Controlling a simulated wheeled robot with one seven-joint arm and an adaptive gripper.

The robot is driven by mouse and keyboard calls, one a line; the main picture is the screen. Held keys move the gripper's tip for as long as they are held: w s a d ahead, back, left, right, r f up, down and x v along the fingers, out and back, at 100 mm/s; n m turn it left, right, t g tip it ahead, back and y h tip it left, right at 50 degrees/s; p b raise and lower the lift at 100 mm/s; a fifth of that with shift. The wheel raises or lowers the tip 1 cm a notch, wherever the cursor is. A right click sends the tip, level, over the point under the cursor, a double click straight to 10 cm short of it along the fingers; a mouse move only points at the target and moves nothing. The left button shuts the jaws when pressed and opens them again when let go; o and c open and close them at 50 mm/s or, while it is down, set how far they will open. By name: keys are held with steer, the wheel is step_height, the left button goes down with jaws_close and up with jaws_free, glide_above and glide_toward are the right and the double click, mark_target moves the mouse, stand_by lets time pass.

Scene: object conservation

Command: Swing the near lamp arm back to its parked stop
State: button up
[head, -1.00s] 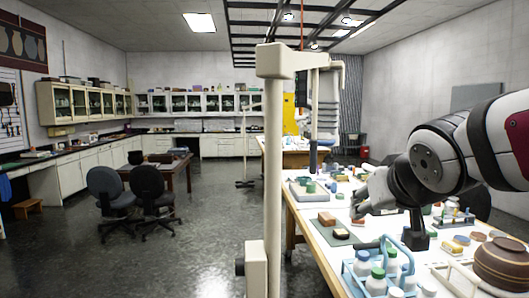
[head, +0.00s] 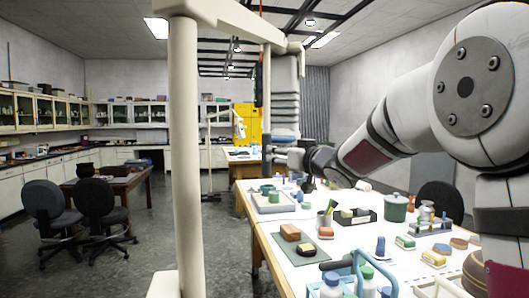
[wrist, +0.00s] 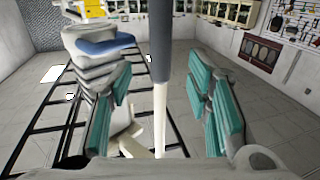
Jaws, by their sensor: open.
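The near lamp arm (head: 235,18) is a cream beam reaching right from the top of a tall cream post (head: 185,150). A thin cream rod hangs from it; in the wrist view this rod (wrist: 160,115) carries a dark grey grip (wrist: 160,40). My gripper (wrist: 163,105) is open, with teal pads on both sides. The grip appears between the two fingers, apart from both; its depth relative to the fingertips is hard to tell. In the head view my gripper (head: 290,158) is small and partly hidden beneath the lamp end, above the table's far part.
The white table (head: 345,232) below my arm holds a green pot (head: 396,208), a blue bottle carrier (head: 350,272), blocks and trays. Grey stacked segments (head: 285,90) stand close behind the lamp arm. Chairs (head: 100,210) and open floor lie left of the post.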

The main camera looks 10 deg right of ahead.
steer(key=x, duration=0.9)
steer(key=shift+w+a, duration=0.15)
steer(key=shift+w, duration=0.15)
jaws_close()
